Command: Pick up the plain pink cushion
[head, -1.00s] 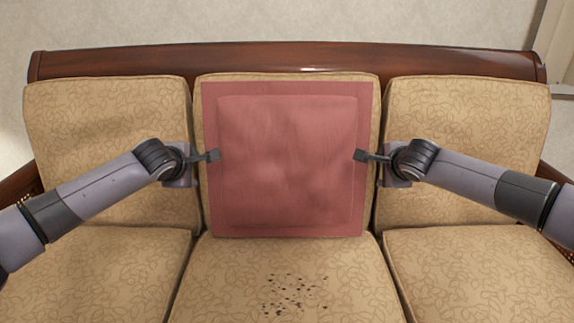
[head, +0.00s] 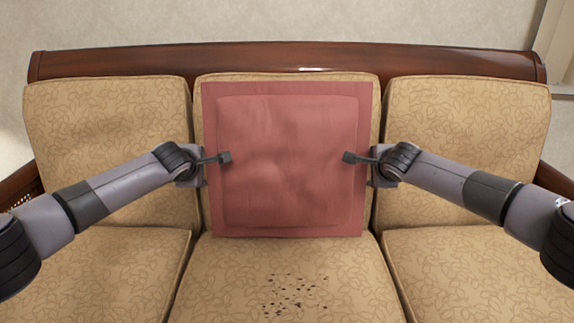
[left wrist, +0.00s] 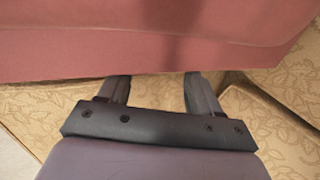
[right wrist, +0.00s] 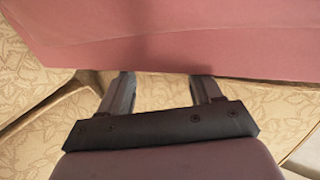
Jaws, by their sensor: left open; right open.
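The plain pink cushion (head: 290,150) leans upright against the middle back cushion of the sofa. My left gripper (head: 224,157) is at its left side, with one finger showing in front of its face. My right gripper (head: 350,157) is at its right side in the same way. Both grippers are open. In the left wrist view the cushion (left wrist: 150,40) fills the top, and the fingers (left wrist: 157,85) reach up to its edge, their tips hidden. The right wrist view shows the cushion (right wrist: 180,45) and fingers (right wrist: 163,85) likewise. I cannot tell whether the fingers touch it.
The beige patterned sofa has a back cushion on the left (head: 105,120) and on the right (head: 470,130). A dark wooden rail (head: 290,58) runs along its top. Small dark specks (head: 295,293) lie on the middle seat. The seats are otherwise clear.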

